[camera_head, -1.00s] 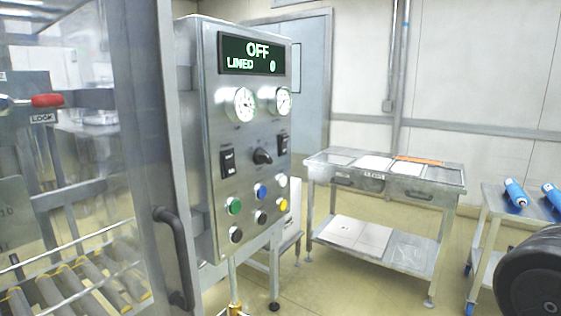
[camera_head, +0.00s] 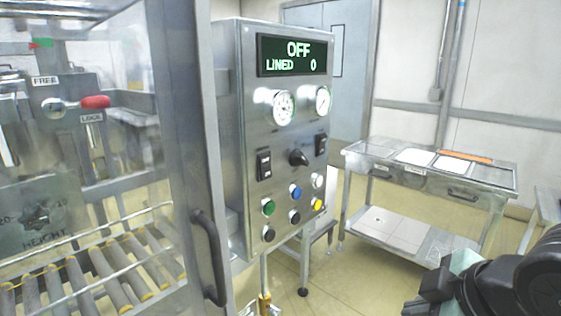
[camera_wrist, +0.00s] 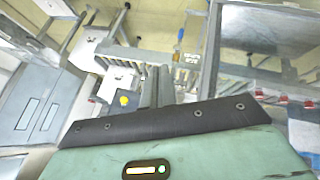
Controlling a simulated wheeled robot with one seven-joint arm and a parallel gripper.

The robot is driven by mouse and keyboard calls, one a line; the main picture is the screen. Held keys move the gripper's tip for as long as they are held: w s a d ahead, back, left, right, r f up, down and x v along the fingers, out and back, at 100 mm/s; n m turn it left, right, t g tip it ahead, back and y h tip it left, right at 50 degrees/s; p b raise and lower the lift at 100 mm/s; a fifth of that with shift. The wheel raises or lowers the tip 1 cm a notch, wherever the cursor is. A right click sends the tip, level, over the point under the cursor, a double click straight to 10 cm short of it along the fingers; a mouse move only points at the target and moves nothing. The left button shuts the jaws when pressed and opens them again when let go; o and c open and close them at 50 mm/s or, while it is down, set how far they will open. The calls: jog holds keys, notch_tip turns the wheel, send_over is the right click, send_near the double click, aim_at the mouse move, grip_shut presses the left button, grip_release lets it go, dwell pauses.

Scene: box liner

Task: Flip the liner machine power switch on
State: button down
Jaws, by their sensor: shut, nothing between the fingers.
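The liner machine's steel control panel (camera_head: 243,130) stands in the middle of the head view. Its display (camera_head: 291,55) reads OFF and LINED 0. Two black rocker switches, one on the left (camera_head: 264,164) and one on the right (camera_head: 320,144), flank a black rotary knob (camera_head: 298,157). Their labels are too small to read, so I cannot tell which is the power switch. My gripper (camera_head: 418,302) is at the lower right of the head view, well apart from the panel. In the wrist view its fingers (camera_wrist: 158,85) are together and empty.
Coloured buttons, including a green one (camera_head: 269,207), sit low on the panel. A clear guard door with a dark handle (camera_head: 209,258) stands left of it, before a roller conveyor (camera_head: 108,284). A steel table (camera_head: 480,178) stands at the right. Floor shows between panel and table.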

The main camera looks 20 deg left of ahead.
aim_at(268, 176)
jog(key=w+a+r+n+y+p, duration=0.4)
jog(key=a+r+n+y, duration=0.6)
jog(key=r+n, duration=0.4)
jog(key=shift+a+n+t+y+p, duration=0.35)
jog(key=shift+a+n+p, duration=0.25)
jog(key=shift+n+p, duration=0.25)
jog(key=shift+r, duration=0.1)
jog(key=p+x, duration=0.6)
jog(key=x, duration=0.7)
jog(key=shift+r, duration=0.1)
jog(key=shift+w+a+p, duration=0.25)
jog(key=shift+a+p, duration=0.15)
jog(key=shift+a, duration=0.05)
jog(key=shift+f, duration=0.25)
